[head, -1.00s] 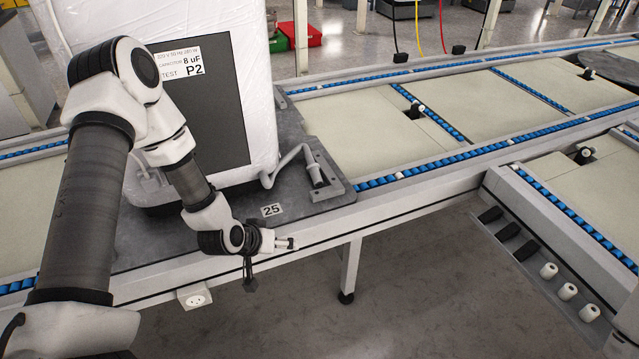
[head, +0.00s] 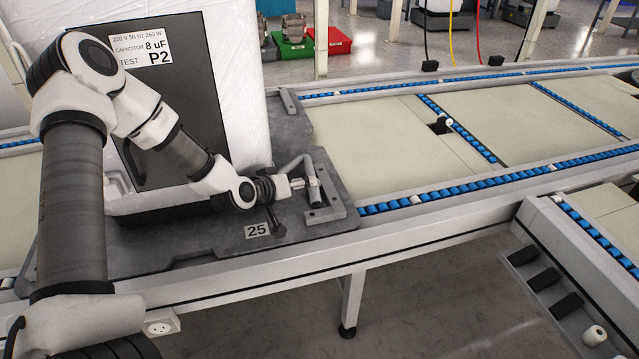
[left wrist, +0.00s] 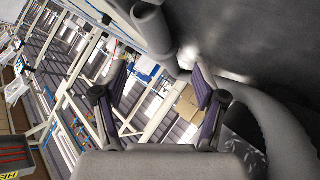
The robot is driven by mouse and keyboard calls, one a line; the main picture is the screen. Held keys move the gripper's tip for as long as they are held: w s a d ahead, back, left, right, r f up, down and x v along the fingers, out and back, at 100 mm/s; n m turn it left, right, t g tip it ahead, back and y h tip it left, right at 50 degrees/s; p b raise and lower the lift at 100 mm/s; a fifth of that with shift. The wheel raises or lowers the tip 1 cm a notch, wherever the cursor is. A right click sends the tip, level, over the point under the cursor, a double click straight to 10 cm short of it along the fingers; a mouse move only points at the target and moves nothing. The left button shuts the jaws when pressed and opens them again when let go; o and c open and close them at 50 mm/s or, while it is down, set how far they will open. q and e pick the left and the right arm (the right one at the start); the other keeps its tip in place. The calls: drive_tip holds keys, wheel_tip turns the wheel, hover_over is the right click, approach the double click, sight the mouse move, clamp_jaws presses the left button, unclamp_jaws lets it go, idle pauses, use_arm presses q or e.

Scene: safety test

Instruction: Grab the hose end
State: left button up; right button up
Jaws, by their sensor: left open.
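The hose (head: 293,163) is a grey bent tube on the pallet beside the wrapped appliance. Its end (head: 314,191) is a darker cylinder pointing down near a metal bracket. My left gripper (head: 297,184) is open, just left of the hose end and partly in front of the hose. In the left wrist view the two fingers (left wrist: 160,74) are spread with nothing held between them. A grey tube (left wrist: 152,26) shows beyond the fingertips there, and a curved grey tube (left wrist: 278,125) passes at the right. Contact cannot be told. My right gripper is not in view.
The white wrapped appliance (head: 218,70) stands on the dark pallet (head: 338,235), on a conveyor. The metal bracket (head: 325,214) edges the pallet close to the hose end. Conveyor panels (head: 365,140) to the right are bare. Red and green bins (head: 327,42) stand behind.

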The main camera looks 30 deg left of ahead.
sight(308, 189)
use_arm(q)
drive_tip(key=b+x, duration=0.2)
drive_tip(key=x, duration=0.3)
drive_tip(key=shift+a+f, duration=0.15)
drive_tip(key=shift+f, duration=0.15)
drive_tip(key=shift+w, duration=0.35)
drive_tip(key=c, duration=1)
drive_tip(key=shift+s+r, duration=0.1)
drive_tip(key=shift+c, duration=0.8)
